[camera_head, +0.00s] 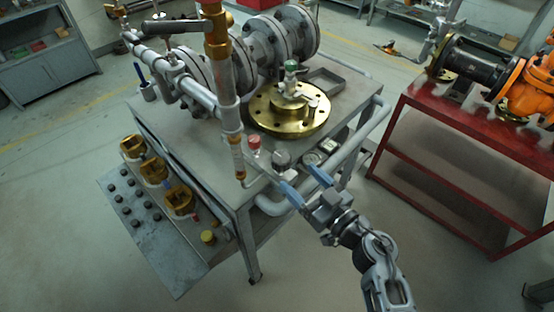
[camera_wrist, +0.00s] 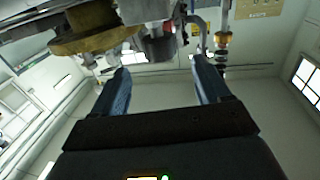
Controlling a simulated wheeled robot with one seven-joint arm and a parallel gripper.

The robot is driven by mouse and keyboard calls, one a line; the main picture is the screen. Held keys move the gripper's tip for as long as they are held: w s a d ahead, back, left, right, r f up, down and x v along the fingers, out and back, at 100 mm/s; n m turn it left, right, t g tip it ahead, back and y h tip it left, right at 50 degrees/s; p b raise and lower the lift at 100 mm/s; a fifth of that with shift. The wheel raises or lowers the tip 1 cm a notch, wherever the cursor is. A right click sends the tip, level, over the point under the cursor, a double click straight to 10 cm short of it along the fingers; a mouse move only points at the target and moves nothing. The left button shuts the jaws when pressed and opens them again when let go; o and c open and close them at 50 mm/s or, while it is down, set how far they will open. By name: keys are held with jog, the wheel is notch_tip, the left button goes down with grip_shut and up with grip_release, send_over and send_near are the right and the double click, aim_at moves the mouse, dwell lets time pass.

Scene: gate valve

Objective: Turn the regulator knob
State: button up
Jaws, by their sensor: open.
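A small regulator assembly sits at the near edge of the grey cart's top. It has a red-capped knob (camera_head: 254,143), a grey round body (camera_head: 281,160) and dial gauges (camera_head: 312,158); I cannot tell for sure which part is the regulator knob. My gripper (camera_head: 296,177) is open with blue fingers, just in front of the grey body and gauges, with nothing visibly held. In the wrist view, the open fingers of my gripper (camera_wrist: 160,68) point towards a dark grey part (camera_wrist: 157,47) with some red on it. Contact is not visible.
A brass flange (camera_head: 262,118) with a green-topped valve lies behind on the cart (camera_head: 222,180). A vertical pipe (camera_head: 226,95) stands left of the assembly. A grey rail (camera_head: 367,130) runs along the cart's right side. A red table (camera_head: 440,160) stands right, with open floor between.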

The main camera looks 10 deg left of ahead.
aim_at(287, 166)
jog(key=b+x, duration=0.1)
jog(key=x, duration=0.5)
jog(key=shift+w+a, duration=0.25)
jog(key=shift+a, duration=0.05)
jog(key=c, duration=1)
